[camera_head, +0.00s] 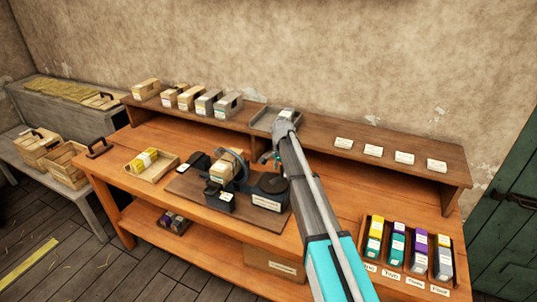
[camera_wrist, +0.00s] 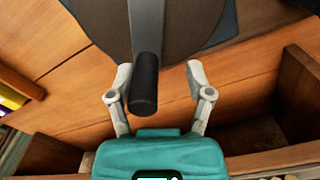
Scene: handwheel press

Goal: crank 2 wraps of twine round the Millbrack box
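The twine-wrapping machine sits on a dark board (camera_head: 187,187) on the orange bench. A tan box (camera_head: 222,172) with a white label stands in its ring; the label is too small to read, so I cannot tell if it is the Millbrack box. A dark round drum (camera_head: 272,183) is at the machine's right. In the wrist view a black crank handle (camera_wrist: 145,85) hangs from a grey arm over a dark disc (camera_wrist: 185,25). My gripper (camera_wrist: 158,78) is open, its fingers on either side of the handle, which lies closer to the left finger. My arm hides part of the machine in the head view.
Several boxes (camera_head: 187,97) stand on the rear shelf, with a grey tray (camera_head: 263,121) and several labels (camera_head: 373,150) to their right. A wooden tray with a yellow item (camera_head: 143,159) is left of the machine. A rack of coloured packs (camera_head: 408,252) sits at right.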

